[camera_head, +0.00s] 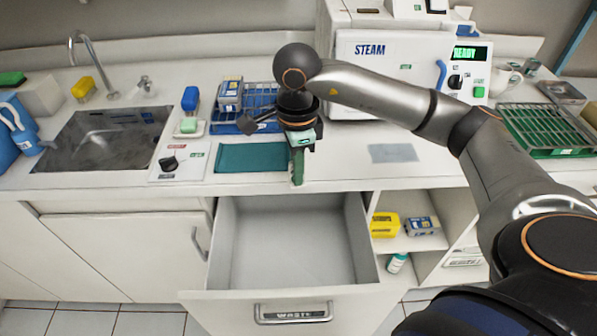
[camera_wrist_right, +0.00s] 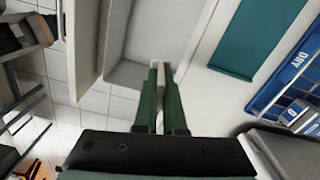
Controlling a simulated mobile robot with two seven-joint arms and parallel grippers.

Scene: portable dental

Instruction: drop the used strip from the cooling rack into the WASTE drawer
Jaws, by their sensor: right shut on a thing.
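My right gripper (camera_head: 297,172) hangs over the counter's front edge, above the back part of the open drawer. In the right wrist view its two green fingers (camera_wrist_right: 159,85) are nearly together, shut on a thin pale strip (camera_wrist_right: 160,100); in the head view the fingers hide the strip. The WASTE drawer (camera_head: 225,294) is pulled out, its label on the front handle, and its visible floor is empty. Its grey inside also shows beyond the fingertips in the wrist view (camera_wrist_right: 150,45). A green wire rack (camera_head: 543,128) stands at the right of the counter. My left gripper is not in view.
A teal mat (camera_head: 248,158) and a blue DRY rack (camera_head: 262,97) lie left of the gripper. The STEAM unit (camera_head: 385,85) stands behind. Open shelves (camera_head: 405,243) holding small boxes are right of the drawer. A sink (camera_head: 105,138) is at the left.

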